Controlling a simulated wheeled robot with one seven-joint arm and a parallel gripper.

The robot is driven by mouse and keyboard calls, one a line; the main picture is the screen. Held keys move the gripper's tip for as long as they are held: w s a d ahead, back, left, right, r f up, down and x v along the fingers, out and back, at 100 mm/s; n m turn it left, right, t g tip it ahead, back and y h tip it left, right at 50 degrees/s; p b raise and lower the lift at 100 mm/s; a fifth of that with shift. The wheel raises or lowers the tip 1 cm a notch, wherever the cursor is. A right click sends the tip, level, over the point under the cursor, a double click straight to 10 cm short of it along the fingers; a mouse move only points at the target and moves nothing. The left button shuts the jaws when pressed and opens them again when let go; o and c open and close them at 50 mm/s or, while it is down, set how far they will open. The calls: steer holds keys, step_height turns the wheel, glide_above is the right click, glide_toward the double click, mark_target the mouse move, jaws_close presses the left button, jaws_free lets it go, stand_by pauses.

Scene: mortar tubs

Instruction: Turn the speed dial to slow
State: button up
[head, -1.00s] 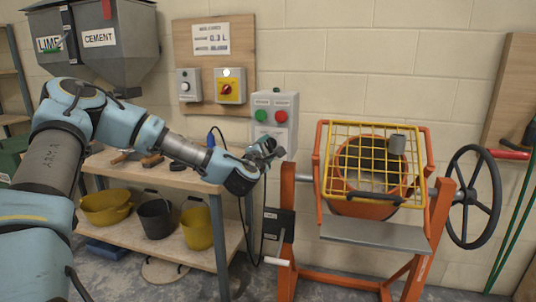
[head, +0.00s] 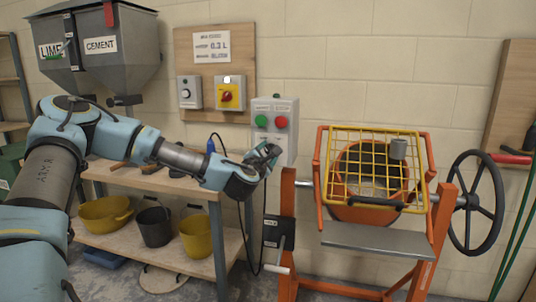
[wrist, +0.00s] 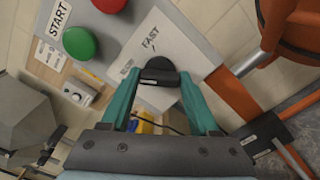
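The speed dial (wrist: 159,70) is a black knob on the grey control box (head: 287,104). In the wrist view the word FAST is printed above it, and a smaller label sits at its left, too blurred to read surely. My gripper (wrist: 159,76) has its two teal fingers apart, one on each side of the dial; I cannot tell whether they touch it. The dial's pointer direction is not clear. In the head view my gripper (head: 272,152) is at the lower front of the box and hides the dial.
Green (wrist: 79,42) and red buttons sit close to the dial on the box. A yellow-grilled mixer (head: 340,236) stands at right with a black handwheel (head: 452,208). A wooden bench (head: 150,178) with tubs below is at left. A red-and-yellow switch (head: 230,95) is on the wall.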

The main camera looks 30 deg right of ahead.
steer(key=o, duration=0.4)
steer(key=b+v, duration=0.2)
steer(key=v, duration=0.8)
steer(key=shift+s+a, duration=0.3)
step_height(320, 180, down, 8)
steer(key=s+m+g, duration=0.3)
steer(key=m+g, duration=0.1)
steer(key=m, duration=0.3)
steer(key=a+f+m+g+y+p, duration=0.2)
steer(key=a+f+m+g+y, duration=0.4)
steer(key=a, duration=0.6)
steer(key=s+a+r+m+y, duration=0.1)
steer(key=s+a+r+y, duration=0.1)
steer(key=a, duration=0.6)
steer(key=s+a+r+m+g+y+p, duration=0.1)
steer(key=s+a+r+m+y, duration=0.1)
steer(key=a, duration=0.6)
steer(key=s+a+r+m+y, duration=0.1)
steer(key=s+a, duration=0.3)
steer(key=a, duration=0.4)
steer(key=shift+a+r+m+y, duration=0.3)
steer(key=shift+r+m+y, duration=0.15)
steer(key=shift+r, duration=0.3)
steer(key=shift+s+a+r+g, duration=0.1)
steer(key=shift+s+a+g, duration=0.15)
steer(key=shift+s+g, duration=0.05)
